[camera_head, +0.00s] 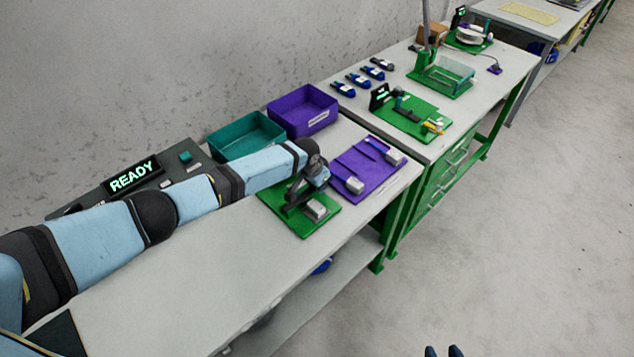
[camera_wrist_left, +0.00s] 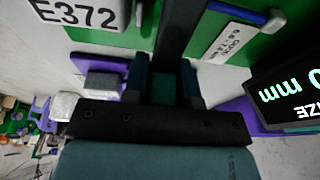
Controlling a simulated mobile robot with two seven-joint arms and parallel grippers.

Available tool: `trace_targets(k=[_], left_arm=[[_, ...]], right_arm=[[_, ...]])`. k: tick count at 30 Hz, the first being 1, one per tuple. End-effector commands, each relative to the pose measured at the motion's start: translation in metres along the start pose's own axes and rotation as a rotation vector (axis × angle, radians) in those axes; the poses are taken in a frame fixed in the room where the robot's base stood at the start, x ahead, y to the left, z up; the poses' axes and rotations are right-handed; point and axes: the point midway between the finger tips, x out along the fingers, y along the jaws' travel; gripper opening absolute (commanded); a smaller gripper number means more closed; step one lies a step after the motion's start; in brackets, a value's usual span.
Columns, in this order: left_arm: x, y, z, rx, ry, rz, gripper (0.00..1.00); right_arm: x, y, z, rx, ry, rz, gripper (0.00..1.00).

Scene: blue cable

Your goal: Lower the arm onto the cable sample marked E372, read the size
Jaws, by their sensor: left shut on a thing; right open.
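A white label reading E372 (camera_wrist_left: 75,12) shows at the top left of the left wrist view, on a green board. A blue rod-like piece with a pale end (camera_wrist_left: 245,13), perhaps the cable, lies at the top. A dark arm bar (camera_wrist_left: 177,30) runs down between the fingers of my left gripper (camera_wrist_left: 165,85), which is shut on it. In the head view this gripper (camera_head: 308,185) is over the green board (camera_head: 288,218), partly hiding the device. A size display (camera_wrist_left: 295,97) appears upside down, cut off, with "0 mm" readable. My right gripper (camera_head: 444,352) is open and empty at the bottom edge.
A purple board (camera_head: 362,162) with grey blocks lies beside the green one. Teal (camera_head: 245,138) and purple (camera_head: 302,110) bins stand behind. A console display (camera_head: 133,174) reads READY. Another green board (camera_head: 420,118) is on the farther bench.

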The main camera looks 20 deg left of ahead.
Motion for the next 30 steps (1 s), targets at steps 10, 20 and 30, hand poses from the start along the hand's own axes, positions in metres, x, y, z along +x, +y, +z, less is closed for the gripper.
trace_targets(k=[10, 20, 30], left_arm=[[0.008, 0.002, 0.008, 0.001, -0.015, 0.001, 0.00], [0.006, 0.001, 0.006, 0.001, -0.010, 0.001, 0.51], [-0.006, 0.000, 0.003, 0.001, -0.004, 0.001, 0.51]], right_arm=[[0.001, 0.002, 0.001, -0.001, 0.000, 0.004, 0.43], [0.001, 0.002, 0.003, -0.001, -0.003, 0.003, 0.43], [0.000, 0.001, 0.002, -0.001, -0.003, 0.001, 0.43]])
